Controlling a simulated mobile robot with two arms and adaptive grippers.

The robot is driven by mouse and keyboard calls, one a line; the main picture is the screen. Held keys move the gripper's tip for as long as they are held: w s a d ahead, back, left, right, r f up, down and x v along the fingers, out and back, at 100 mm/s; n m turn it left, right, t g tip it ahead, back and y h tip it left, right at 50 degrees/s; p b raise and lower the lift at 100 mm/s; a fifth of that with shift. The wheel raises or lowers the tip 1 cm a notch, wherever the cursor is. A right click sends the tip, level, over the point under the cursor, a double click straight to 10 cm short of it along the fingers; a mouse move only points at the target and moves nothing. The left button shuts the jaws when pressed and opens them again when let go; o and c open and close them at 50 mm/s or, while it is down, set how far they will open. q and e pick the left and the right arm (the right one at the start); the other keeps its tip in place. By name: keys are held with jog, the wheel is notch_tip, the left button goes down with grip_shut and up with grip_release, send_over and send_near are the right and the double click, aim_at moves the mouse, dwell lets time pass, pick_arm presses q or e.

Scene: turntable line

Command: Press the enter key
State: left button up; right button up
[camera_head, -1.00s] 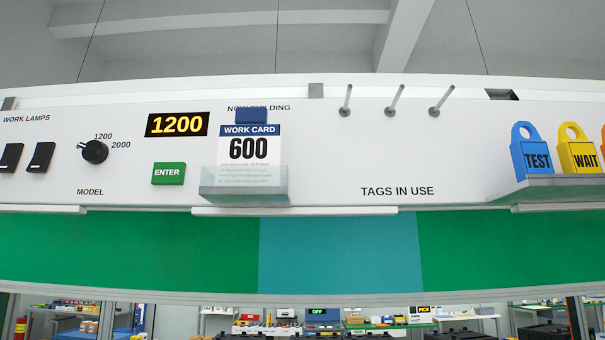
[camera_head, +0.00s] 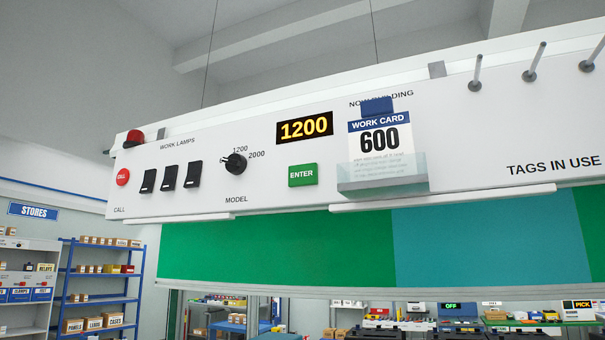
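The green ENTER key (camera_head: 302,175) sits on the white overhead panel, below the display (camera_head: 304,128) that reads 1200 in yellow. The black MODEL knob (camera_head: 236,161) is to its left, with 1200 and 2000 printed beside it. The work card (camera_head: 379,140) to the right of the key reads 600 and stands in a clear holder (camera_head: 383,179). The key is unobstructed. Neither of my grippers is in view.
Three black work lamp switches (camera_head: 171,177) and a red CALL button (camera_head: 123,177) are at the panel's left, with a red lamp (camera_head: 134,138) above. Metal pegs (camera_head: 534,62) stand at the right. A blue storage rack (camera_head: 101,268) is at the far left.

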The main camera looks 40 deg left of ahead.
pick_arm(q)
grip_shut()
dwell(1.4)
